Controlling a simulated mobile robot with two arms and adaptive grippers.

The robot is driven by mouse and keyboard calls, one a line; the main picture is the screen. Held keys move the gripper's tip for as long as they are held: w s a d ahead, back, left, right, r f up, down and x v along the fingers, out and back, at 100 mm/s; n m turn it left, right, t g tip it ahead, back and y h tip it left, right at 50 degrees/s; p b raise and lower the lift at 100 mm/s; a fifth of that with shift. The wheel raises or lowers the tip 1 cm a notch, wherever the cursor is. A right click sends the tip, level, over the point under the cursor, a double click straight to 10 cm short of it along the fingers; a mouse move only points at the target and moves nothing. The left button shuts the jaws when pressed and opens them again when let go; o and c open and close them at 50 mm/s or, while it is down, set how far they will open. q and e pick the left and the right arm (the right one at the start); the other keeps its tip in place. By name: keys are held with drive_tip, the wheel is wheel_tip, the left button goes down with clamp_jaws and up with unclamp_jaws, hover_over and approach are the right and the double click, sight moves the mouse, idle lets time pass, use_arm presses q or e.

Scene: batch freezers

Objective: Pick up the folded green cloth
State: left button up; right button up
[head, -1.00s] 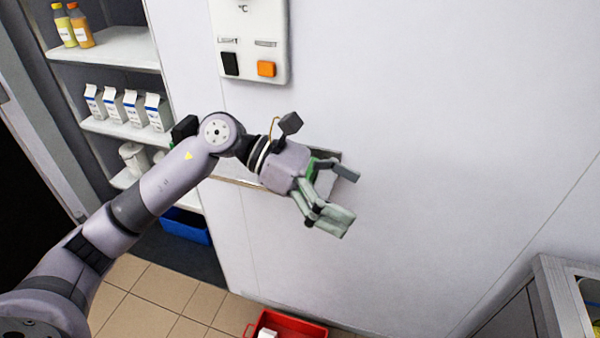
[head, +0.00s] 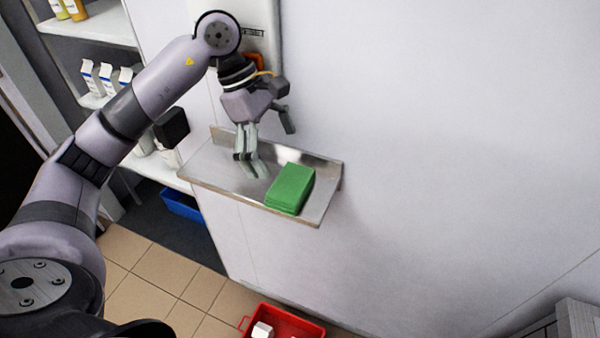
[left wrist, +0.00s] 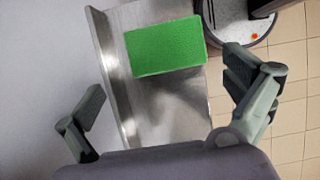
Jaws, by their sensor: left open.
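The folded green cloth (head: 291,188) lies on a small metal wall shelf (head: 222,177), near the shelf's right end. It also shows in the left wrist view (left wrist: 165,47), flat on the metal, ahead of the fingers. My left gripper (head: 268,150) is open and empty, above the shelf and to the left of the cloth in the head view. In the left wrist view its fingers (left wrist: 165,105) are spread wide, one on each side, with the cloth beyond them and apart from them. My right gripper is in neither view.
The shelf has a raised back edge against the white wall (head: 430,150). A red crate (head: 290,322) stands on the tiled floor below. A blue bin (head: 182,203) and shelves with cartons (head: 104,78) are at the left. A grey unit (head: 575,322) is at the lower right.

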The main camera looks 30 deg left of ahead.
sight(290, 182)
use_arm(q)
drive_tip(key=d+f+p, duration=0.1)
drive_tip(key=s+d+f+p, duration=0.1)
drive_tip(key=f, duration=0.1)
drive_tip(key=shift+s, duration=0.15)
drive_tip(key=x, duration=0.2)
drive_tip(key=shift+f+p, duration=0.25)
drive_tip(key=shift+p, duration=0.15)
drive_tip(key=shift+w+d+f, duration=0.15)
drive_tip(key=shift+w+f, duration=0.1)
drive_tip(key=shift+f, duration=0.1)
drive_tip(key=c, duration=0.7)
drive_tip(key=shift+c, duration=1.3)
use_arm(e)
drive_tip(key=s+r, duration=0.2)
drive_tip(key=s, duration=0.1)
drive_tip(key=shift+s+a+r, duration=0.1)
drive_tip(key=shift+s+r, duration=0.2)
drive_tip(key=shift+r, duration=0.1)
use_arm(q)
drive_tip(key=shift+r, duration=0.15)
